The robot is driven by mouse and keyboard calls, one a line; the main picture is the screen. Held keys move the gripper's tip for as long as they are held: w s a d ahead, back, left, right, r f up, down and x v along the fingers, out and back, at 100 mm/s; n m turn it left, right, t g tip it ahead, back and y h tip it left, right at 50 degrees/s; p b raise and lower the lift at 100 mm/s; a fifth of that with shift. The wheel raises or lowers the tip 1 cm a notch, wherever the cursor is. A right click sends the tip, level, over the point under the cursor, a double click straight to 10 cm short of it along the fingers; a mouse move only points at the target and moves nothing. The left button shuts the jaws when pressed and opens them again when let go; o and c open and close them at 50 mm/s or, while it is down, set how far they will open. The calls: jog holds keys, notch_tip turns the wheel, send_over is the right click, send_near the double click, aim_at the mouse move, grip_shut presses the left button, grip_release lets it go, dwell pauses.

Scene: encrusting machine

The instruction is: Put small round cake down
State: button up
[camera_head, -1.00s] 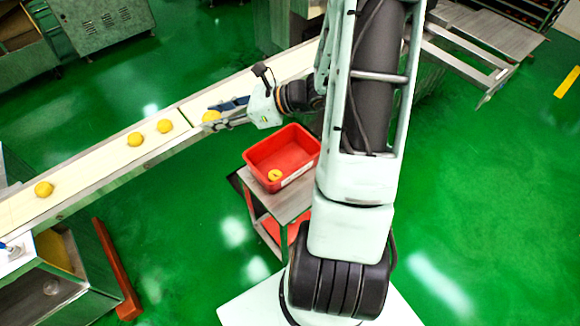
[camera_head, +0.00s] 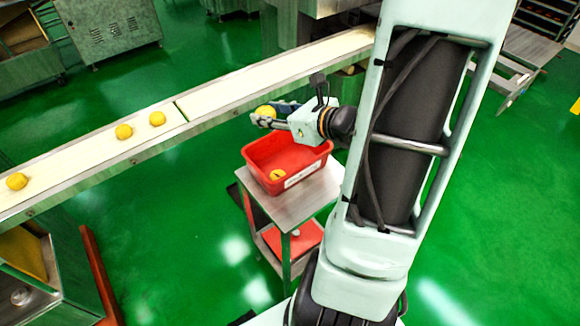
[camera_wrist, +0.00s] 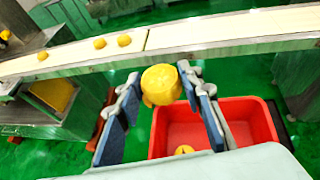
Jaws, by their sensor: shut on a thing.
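My gripper (camera_head: 273,113) is shut on a small round yellow cake (camera_head: 266,111). In the wrist view the held cake (camera_wrist: 161,83) sits at the ends of the blue-padded fingers. It is in the air near the far edge of the red bin (camera_head: 312,160), above the rim and on the conveyor side. Another yellow cake (camera_head: 277,175) lies on the floor of the bin, near its front left corner. This cake also shows in the wrist view (camera_wrist: 184,149), partly cut off by the bin wall or gripper.
The bin stands on a small metal cart (camera_head: 300,200). Behind it runs a pale conveyor belt (camera_head: 235,90) with several cakes, including one (camera_head: 157,118) near a belt seam. Most of the bin floor is bare. Green floor lies around the cart.

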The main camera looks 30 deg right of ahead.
jog(key=w+d+f+b, duration=0.1)
jog(key=w+d+f, duration=0.2)
jog(key=d+f, duration=1)
jog(key=shift+w+d, duration=0.25)
jog(key=shift+d, duration=0.05)
jog(key=shift+f+b, duration=0.55)
jog(key=shift+b, duration=0.05)
jog(key=shift+f, duration=0.1)
jog(key=o, duration=1.1)
jog(key=shift+s+f, duration=0.1)
jog(key=shift+o, duration=0.2)
